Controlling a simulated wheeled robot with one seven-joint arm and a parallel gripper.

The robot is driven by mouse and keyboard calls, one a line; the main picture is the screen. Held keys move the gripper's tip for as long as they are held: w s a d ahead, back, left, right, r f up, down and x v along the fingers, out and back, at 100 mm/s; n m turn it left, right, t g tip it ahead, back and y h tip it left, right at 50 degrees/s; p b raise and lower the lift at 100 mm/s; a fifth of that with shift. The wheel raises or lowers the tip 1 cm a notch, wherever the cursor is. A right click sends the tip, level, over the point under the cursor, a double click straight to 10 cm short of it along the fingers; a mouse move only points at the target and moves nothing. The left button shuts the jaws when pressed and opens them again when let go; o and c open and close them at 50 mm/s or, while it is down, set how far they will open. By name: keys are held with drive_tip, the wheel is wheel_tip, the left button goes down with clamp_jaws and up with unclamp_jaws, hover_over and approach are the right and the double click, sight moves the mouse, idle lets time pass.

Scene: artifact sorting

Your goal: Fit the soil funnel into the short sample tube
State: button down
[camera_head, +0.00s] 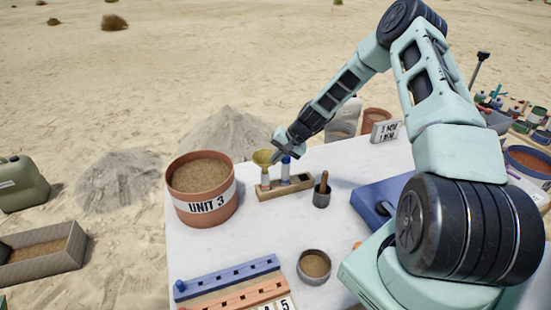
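The soil funnel (262,157) is a small yellowish cone. It shows at the top of the left, shorter tube (265,176). At this size I cannot tell if its stem is inside the tube or just above it. A taller tube (285,172) with a blue part stands to its right. Both tubes are upright in a wooden rack (270,193) on the white table. My gripper (277,156) is right beside the funnel, on its right side and above the taller tube. Its fingers are small and dark here, and whether they touch the funnel is unclear.
A terracotta bucket (203,205) marked UNIT 3 stands left of the rack. Blue (228,276) and orange (240,299) racks and a soil bowl (314,265) lie nearer. Bare table lies between.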

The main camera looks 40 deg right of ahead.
drive_tip(key=shift+f+b, duration=0.85)
drive_tip(key=shift+f, duration=0.3)
drive_tip(key=c, duration=1.6)
unclamp_jaws()
drive_tip(key=shift+r, duration=0.1)
drive_tip(key=b+v, duration=0.3)
drive_tip(key=v, duration=1.4)
drive_tip(key=shift+r, duration=0.2)
drive_tip(key=s+a+r+n+g, duration=0.1)
drive_tip(key=s+a+n, duration=0.2)
drive_tip(key=a, duration=0.6)
drive_tip(key=s+a+r+n+g+h, duration=0.1)
drive_tip(key=s+a+n+g, duration=0.1)
drive_tip(key=a, duration=0.7)
drive_tip(key=s+a+r+n+g, duration=0.1)
drive_tip(key=s+a+n, duration=0.2)
drive_tip(key=a, duration=0.6)
drive_tip(key=s+a+r+n+h, duration=0.1)
drive_tip(key=s+a+n, duration=0.2)
drive_tip(key=s, duration=0.4)
drive_tip(key=s+a+r+n+h, duration=0.1)
drive_tip(key=s+a+n, duration=0.1)
drive_tip(key=s+a, duration=0.2)
drive_tip(key=s+a+r+n+h, duration=0.1)
drive_tip(key=s+a+n, duration=0.2)
drive_tip(key=s, duration=0.8)
drive_tip(key=shift+s+a+n+g, duration=0.1)
drive_tip(key=shift+a+n+g, duration=0.2)
drive_tip(key=shift+a+g, duration=0.15)
